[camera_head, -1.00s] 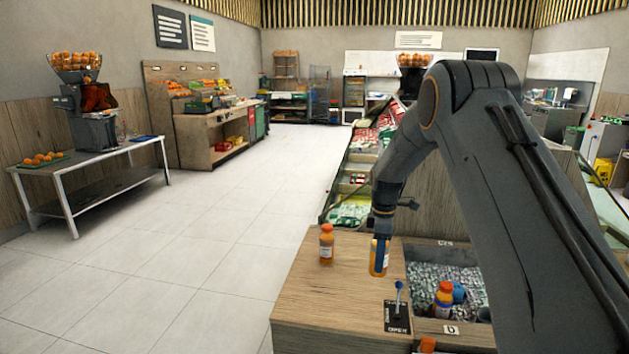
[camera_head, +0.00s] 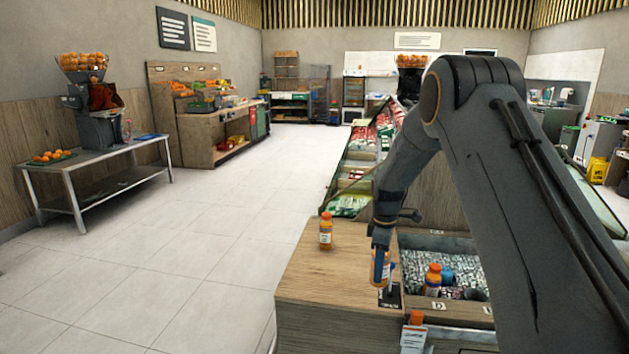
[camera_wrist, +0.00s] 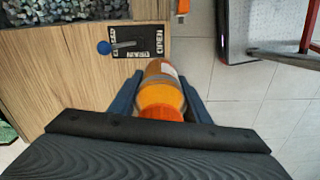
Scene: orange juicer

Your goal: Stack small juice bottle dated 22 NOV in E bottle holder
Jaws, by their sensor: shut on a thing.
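My gripper (camera_head: 381,262) is shut on a small orange juice bottle (camera_wrist: 165,72) with an orange cap, held over the wooden counter near the lever plate. In the wrist view the bottle sits between the two blue fingers, cap towards the camera. Its label shows only in part and I cannot read a date. Another bottle (camera_head: 432,280) stands in the ice bin behind the D label (camera_head: 438,305). A label further right (camera_head: 488,310) is too small to read, so I cannot make out the E holder.
A juice bottle (camera_head: 326,233) stands on the counter (camera_head: 310,275) left of my gripper. A lever plate (camera_wrist: 140,42) with a blue knob is close by. The ice bin (camera_head: 470,265) lies to the right. Another bottle with a white tag (camera_head: 413,338) is at the front. Open floor lies left.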

